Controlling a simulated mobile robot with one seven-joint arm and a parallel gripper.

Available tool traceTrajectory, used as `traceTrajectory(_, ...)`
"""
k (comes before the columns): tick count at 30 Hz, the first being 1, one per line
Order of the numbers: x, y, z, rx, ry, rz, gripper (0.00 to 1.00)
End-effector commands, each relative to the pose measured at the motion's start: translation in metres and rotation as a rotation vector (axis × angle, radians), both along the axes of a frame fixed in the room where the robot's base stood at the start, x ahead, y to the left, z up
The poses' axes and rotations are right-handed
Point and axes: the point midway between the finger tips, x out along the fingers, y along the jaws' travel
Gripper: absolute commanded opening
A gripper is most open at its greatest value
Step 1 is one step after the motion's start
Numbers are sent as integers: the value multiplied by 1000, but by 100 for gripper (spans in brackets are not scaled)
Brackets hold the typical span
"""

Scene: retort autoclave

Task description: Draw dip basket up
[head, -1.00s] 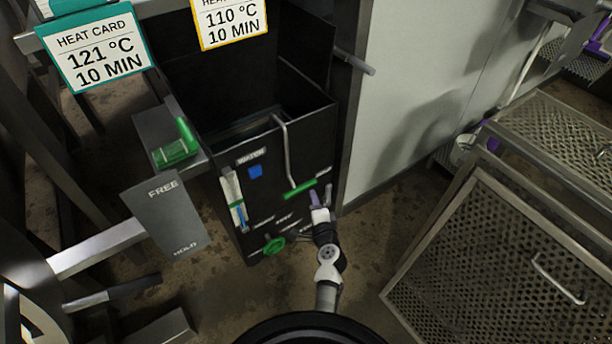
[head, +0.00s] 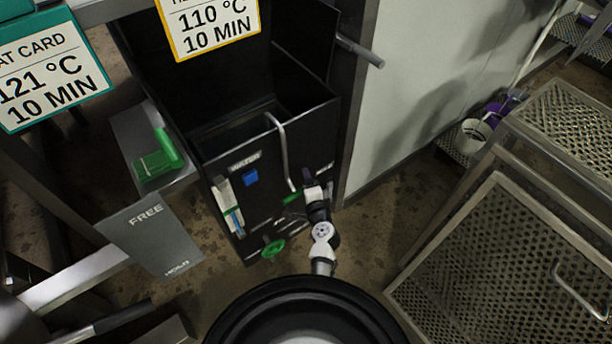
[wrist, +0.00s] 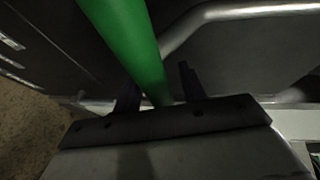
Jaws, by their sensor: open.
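A black water tank (head: 290,122) stands ahead in the head view. A bent grey rod (head: 282,150), apparently the dip basket's handle, hooks over its front wall and hangs down to a green grip (head: 290,199). The basket itself is not visible in the dark tank. My gripper (head: 307,187) is at the right end of the green grip. In the wrist view the green grip (wrist: 133,40) runs between the two open fingers of my gripper (wrist: 160,88). The fingers are apart and not closed on it; contact cannot be told.
A green valve wheel (head: 273,248) and a blue-and-white gauge (head: 228,205) are on the tank front. A FREE/HOLD plate (head: 150,235) and green lever (head: 165,155) stand left. A perforated metal crate (head: 500,270) stands right. Floor between is clear.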

Motion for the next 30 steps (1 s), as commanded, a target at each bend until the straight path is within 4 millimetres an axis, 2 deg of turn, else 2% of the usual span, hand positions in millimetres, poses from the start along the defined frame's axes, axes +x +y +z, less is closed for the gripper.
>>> traceTrajectory(7,0,0,0,0,0,0,40)
traceTrajectory(16,0,0,0,0,0,0,1)
traceTrajectory(25,0,0,3,0,0,0,0)
traceTrajectory(30,0,0,23,2,-3,1,0)
